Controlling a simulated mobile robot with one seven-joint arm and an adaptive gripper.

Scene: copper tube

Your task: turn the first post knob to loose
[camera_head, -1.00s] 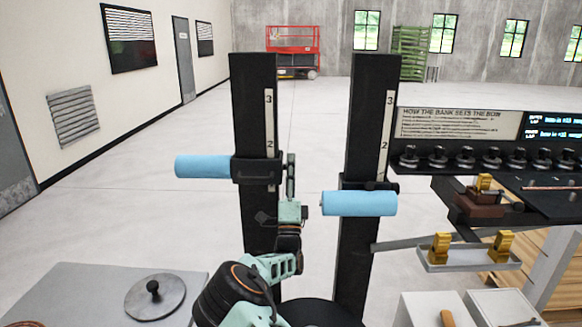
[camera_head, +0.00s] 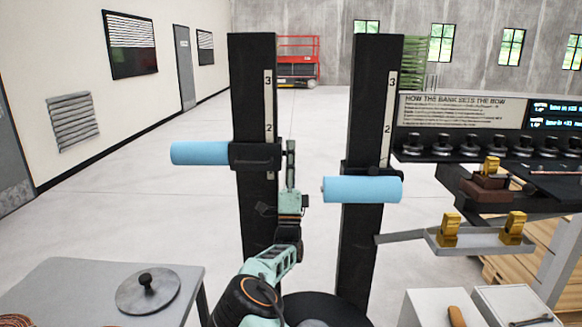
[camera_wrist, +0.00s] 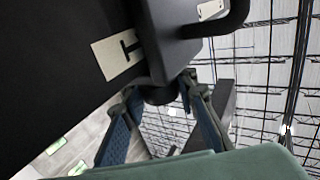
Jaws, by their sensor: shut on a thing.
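The first post (camera_head: 257,215), a dark upright with a white number scale, stands left of the second post (camera_head: 358,240). A black collar (camera_head: 254,156) on the first post carries a light blue padded roller (camera_head: 200,153) reaching left. My gripper (camera_head: 289,158) is upright at the right side of this collar; in the head view its fingers hide the knob. In the wrist view, my gripper (camera_wrist: 160,112) has its fingers on either side of a dark round knob (camera_wrist: 158,94) under the collar (camera_wrist: 165,45), and is shut on it. The knob's turn setting cannot be read.
The second post's blue roller (camera_head: 362,190) is close to the right of my gripper. A grey table with a round lidded disc (camera_head: 148,290) is at lower left. A tray (camera_head: 480,246) with yellow blocks and a bench with several knobs stand at right.

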